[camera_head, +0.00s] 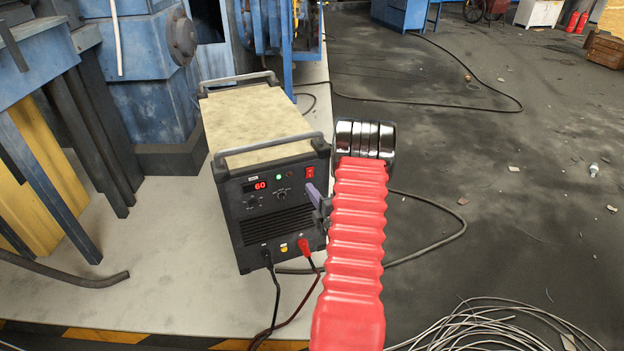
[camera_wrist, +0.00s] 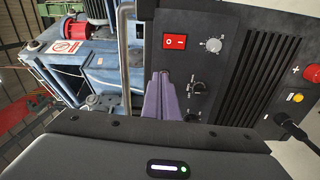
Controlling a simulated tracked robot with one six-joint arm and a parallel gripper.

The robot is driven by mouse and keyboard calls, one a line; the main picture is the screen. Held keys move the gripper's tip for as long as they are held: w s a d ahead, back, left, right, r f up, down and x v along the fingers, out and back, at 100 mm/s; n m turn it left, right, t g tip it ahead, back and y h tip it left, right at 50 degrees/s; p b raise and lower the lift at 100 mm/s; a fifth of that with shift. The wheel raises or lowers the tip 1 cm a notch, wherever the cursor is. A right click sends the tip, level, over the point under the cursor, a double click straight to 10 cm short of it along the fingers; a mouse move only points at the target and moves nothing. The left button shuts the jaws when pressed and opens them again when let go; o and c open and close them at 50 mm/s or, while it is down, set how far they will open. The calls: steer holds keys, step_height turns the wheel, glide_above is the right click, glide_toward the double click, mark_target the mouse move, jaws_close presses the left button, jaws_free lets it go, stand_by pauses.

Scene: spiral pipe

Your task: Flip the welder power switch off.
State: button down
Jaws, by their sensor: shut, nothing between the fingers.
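The welder (camera_head: 262,165) is a dark box with a beige top, standing on the pale floor in the head view. Its front panel shows a lit red "60" display and a lit green light. The red power switch (camera_head: 310,172) is at the panel's upper right; in the wrist view the red switch (camera_wrist: 174,41) shows unobstructed. My gripper (camera_head: 311,187) has purple fingers, shut and empty, just below the switch in the head view. In the wrist view the gripper (camera_wrist: 160,76) points at the panel, its tips below the switch. I cannot tell whether they touch the panel.
Metal handles (camera_head: 268,143) stand above the welder's top. Black and red cables (camera_head: 306,258) leave its lower front. Blue machinery (camera_head: 150,75) stands at the left and behind. A wire coil (camera_head: 480,325) lies at lower right. The dark floor at right is mostly open.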

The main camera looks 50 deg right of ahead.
mark_target(309, 171)
steer(key=s+d+f+h, duration=0.1)
steer(key=s+f, duration=0.3)
steer(key=s, duration=0.2)
steer(key=shift+t+h, duration=0.3)
steer(key=shift+t, duration=0.1)
steer(key=x, duration=1.4)
steer(key=shift+w, duration=0.1)
